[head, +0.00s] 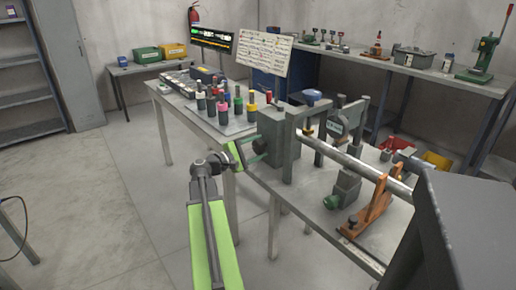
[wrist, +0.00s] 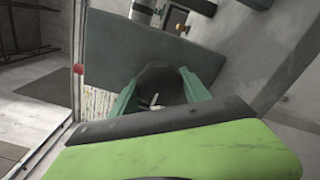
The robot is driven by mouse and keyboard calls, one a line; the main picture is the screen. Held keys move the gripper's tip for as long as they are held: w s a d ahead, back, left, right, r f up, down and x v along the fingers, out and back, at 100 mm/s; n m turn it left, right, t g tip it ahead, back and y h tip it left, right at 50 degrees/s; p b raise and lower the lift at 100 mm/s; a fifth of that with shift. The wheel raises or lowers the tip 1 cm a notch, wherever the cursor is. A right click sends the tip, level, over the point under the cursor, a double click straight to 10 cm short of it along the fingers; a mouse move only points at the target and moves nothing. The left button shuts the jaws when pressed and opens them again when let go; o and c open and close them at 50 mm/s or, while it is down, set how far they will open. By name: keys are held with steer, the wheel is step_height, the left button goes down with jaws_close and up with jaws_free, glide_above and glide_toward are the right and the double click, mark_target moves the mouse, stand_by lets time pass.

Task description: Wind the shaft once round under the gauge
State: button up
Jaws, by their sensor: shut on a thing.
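The grey steel shaft (head: 362,165) runs from the grey headstock block (head: 292,148) toward the lower right and rests on an orange support (head: 370,212). The dial gauge (head: 336,126) hangs on a dark stand above the shaft near the block. My gripper (head: 258,152) is at the left side of the block. In the wrist view its green jaws (wrist: 160,92) are shut on a dark rounded handle (wrist: 158,80). A flat grey-green face (wrist: 115,50) lies just beyond the jaws. The handle's exact shape and angle are mostly hidden.
Coloured tool holders (head: 222,110) stand on the table behind the block. A small motor-like unit (head: 345,188) sits under the shaft. Red and yellow bins (head: 435,162) lie at the right. The floor (head: 100,200) at the left is clear.

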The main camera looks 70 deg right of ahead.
steer(key=shift+m, duration=0.3)
steer(key=o, duration=1.3)
steer(key=v, duration=1.7)
steer(key=shift+a, duration=0.25)
